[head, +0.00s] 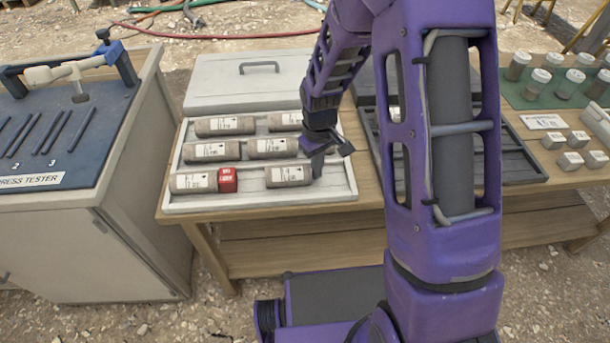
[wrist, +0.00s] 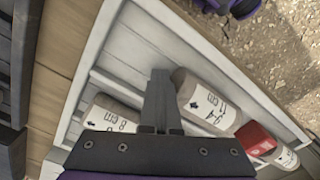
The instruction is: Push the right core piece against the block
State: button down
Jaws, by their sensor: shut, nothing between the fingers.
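The right core piece (head: 289,176) is a grey-brown cylinder with a white label, lying in the front row of the white tray (head: 335,193). The red block (head: 228,180) sits to its left in the same row, with a bare gap between them in the head view. My gripper (head: 317,172) is shut and empty, pointing down into the tray at the core's right end. In the wrist view my fingertips (wrist: 160,80) are beside the near end of the core piece (wrist: 207,102); I cannot tell whether they touch. The red block (wrist: 256,138) lies beyond it.
Another core piece (head: 194,181) is at the left side of the red block. Several more cores lie in the tray's rows behind, between low dividers. A closed white lid (head: 225,85) lies behind the tray. A dark tray (head: 520,165) stands to the right on the wooden table.

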aim_at(301, 168)
jog(key=shift+a, duration=3.6)
jog(key=shift+d+r+p, duration=0.3)
jog(key=shift+d+r, duration=0.25)
jog(key=shift+d, duration=0.25)
jog(key=shift+d+r+p, duration=0.3)
jog(key=shift+d+r, duration=0.2)
jog(key=shift+d, duration=0.3)
notch_tip(301, 168, up, 8)
jog(key=p, duration=0.5)
jog(key=shift+p, duration=0.4)
